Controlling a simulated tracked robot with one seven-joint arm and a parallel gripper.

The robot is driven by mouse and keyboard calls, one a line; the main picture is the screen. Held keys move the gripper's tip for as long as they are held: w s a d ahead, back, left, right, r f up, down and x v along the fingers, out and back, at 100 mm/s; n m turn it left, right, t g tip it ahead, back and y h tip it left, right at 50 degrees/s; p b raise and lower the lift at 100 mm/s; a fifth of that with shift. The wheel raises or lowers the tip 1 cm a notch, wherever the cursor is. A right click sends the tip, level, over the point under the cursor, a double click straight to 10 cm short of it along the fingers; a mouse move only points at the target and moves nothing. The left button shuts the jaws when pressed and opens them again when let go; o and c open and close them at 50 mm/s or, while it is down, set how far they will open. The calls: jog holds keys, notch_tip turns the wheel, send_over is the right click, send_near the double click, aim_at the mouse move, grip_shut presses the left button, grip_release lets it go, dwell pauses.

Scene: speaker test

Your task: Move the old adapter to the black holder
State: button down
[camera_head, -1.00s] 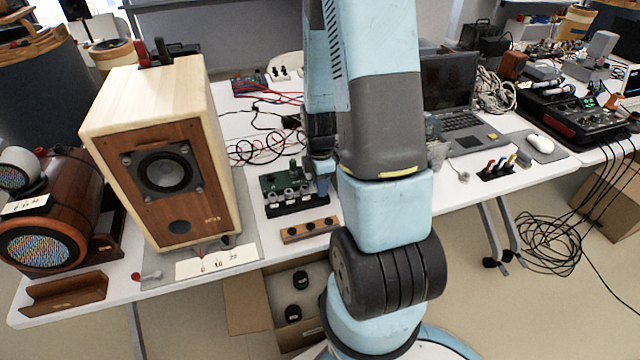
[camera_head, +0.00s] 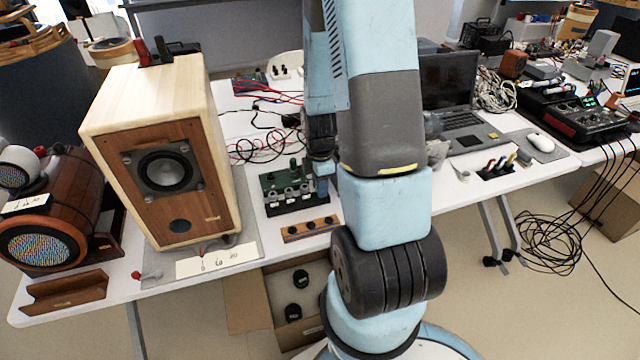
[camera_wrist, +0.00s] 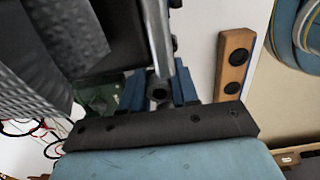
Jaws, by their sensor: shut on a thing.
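My gripper (camera_head: 322,184) is low at the right end of the black holder (camera_head: 298,205), partly hidden behind my arm. In the wrist view its blue fingers (camera_wrist: 160,92) are shut on a small metal cylinder, which looks like the old adapter (camera_wrist: 159,91). Its lower end is hidden, so I cannot tell whether it touches the holder. Several silver adapters (camera_head: 288,194) stand in a row at the black holder, in front of a green circuit board (camera_head: 285,179). The board also shows in the wrist view (camera_wrist: 104,93).
A wooden block with black holes (camera_head: 310,229) lies just in front, near the table edge. A large wooden speaker (camera_head: 165,165) stands to the left. Red and black cables (camera_head: 262,145) lie behind. A laptop (camera_head: 455,110) is to the right. An open box (camera_head: 290,295) is below.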

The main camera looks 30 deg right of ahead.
jog(key=shift+f, duration=0.45)
jog(key=c, duration=0.8)
grip_release()
jog(key=shift+r, duration=0.15)
jog(key=shift+r, duration=3.65)
